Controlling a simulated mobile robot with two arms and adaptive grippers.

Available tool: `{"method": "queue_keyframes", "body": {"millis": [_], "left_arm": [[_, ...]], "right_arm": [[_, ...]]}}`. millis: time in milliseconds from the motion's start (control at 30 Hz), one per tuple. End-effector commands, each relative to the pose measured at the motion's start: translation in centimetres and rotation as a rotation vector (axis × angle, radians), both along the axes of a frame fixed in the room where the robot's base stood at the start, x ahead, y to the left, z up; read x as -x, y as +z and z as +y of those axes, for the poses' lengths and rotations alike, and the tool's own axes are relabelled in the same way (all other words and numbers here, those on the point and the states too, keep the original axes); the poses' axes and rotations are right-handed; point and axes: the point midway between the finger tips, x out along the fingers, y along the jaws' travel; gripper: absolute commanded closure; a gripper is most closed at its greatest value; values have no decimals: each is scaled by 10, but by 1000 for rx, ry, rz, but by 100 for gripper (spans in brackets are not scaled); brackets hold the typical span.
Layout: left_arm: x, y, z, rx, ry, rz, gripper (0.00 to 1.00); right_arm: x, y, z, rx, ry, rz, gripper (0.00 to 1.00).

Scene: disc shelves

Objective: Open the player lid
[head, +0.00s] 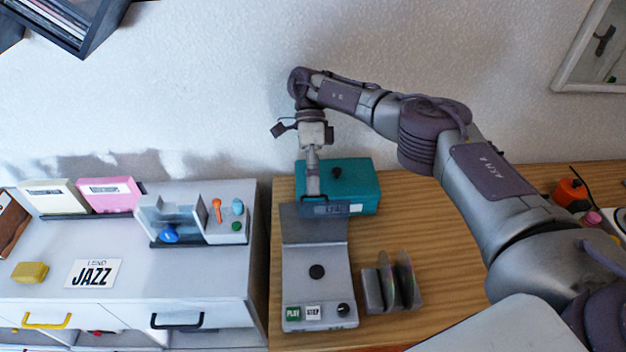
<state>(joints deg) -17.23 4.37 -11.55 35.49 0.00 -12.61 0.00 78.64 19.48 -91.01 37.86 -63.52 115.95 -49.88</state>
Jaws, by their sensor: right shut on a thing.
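The player (318,285) is a light grey box on the wooden surface, with a round black spindle in its well and green and white buttons marked PLAY and STOP at its front. Its darker grey lid (314,230) stands raised at the back of the well; its exact angle is hard to tell. My right gripper (313,193) points down at the lid's top edge and is shut on the lid, by a dark handle or label there. The fingertips are partly hard to make out. My left gripper is out of view.
A teal box (362,185) with a black knob stands right behind the lid. A grey disc rack (390,286) stands right of the player. A white cabinet (160,272) with a JAZZ card (93,273) is on the left.

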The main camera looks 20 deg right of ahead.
Motion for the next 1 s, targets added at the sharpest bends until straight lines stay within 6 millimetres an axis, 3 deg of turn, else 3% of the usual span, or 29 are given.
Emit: {"method": "queue_keyframes", "body": {"millis": [33,133,700,867,1000], "left_arm": [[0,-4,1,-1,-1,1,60],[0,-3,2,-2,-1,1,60],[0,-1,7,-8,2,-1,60],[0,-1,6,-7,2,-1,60],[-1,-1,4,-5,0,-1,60]], "right_arm": [[7,-22,2,12,8,12,81],[6,-21,2,13,6,11,67],[5,-18,-1,16,-5,11,67],[5,-4,-1,15,-4,8,67],[5,26,-1,15,-2,6,67]]}}
